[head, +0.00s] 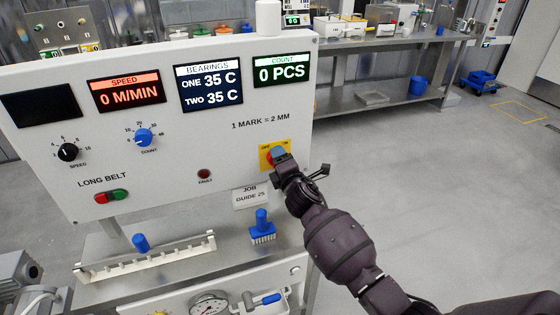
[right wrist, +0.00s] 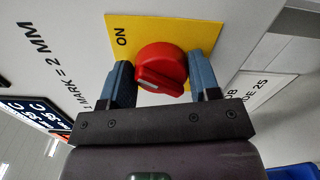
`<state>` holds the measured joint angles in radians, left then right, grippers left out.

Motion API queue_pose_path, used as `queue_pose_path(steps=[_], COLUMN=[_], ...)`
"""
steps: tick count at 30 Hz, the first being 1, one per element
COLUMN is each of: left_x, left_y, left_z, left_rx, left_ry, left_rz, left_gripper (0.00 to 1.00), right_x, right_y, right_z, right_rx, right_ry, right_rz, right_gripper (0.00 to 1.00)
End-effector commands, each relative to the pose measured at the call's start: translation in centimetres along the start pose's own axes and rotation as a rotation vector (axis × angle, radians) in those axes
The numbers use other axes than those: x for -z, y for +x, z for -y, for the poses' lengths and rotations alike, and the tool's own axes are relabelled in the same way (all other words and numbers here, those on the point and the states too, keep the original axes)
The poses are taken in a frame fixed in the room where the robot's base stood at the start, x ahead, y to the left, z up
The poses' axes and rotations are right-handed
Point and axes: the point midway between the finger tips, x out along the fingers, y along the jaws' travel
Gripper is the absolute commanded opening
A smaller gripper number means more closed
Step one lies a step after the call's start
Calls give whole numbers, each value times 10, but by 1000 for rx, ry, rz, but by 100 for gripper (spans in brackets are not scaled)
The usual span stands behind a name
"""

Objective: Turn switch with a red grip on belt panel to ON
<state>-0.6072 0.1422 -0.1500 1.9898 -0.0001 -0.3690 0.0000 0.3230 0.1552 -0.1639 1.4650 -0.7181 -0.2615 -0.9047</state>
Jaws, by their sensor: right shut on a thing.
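The switch's red grip (right wrist: 160,66) is a round red knob with a raised bar on a yellow plate (right wrist: 205,36). In the right wrist view the word ON stands on the plate, left of the knob. In the head view the plate (head: 265,147) is at the lower right of the white belt panel (head: 200,132). My right gripper (head: 278,158) is at the switch and covers most of the knob there. In the right wrist view the gripper (right wrist: 161,78) has its blue-grey fingers on both sides of the grip, shut on it. My left gripper is not in view.
Displays read 0 M/MIN and 0 PCS. SPEED (head: 68,152) and COUNT (head: 144,137) knobs and a red-green button pair (head: 112,196) are on the panel's left. Below are a white rack (head: 150,258), a blue-handled brush (head: 262,228) and a gauge (head: 208,304). Floor at right is open.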

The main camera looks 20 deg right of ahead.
Motion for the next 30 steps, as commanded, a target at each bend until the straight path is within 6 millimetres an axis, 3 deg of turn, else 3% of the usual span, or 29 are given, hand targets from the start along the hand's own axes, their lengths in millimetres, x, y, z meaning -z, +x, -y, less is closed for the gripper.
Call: queue_pose_path(steps=[12, 30], left_x=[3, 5], left_y=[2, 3], left_z=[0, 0], left_rx=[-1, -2], left_ry=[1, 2], left_rz=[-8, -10], left_gripper=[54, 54], right_x=[0, 1], right_y=[0, 0], right_z=[2, 2], right_rx=[1, 1], right_ry=[221, 264], right_rz=[0, -1], right_gripper=[33, 33])
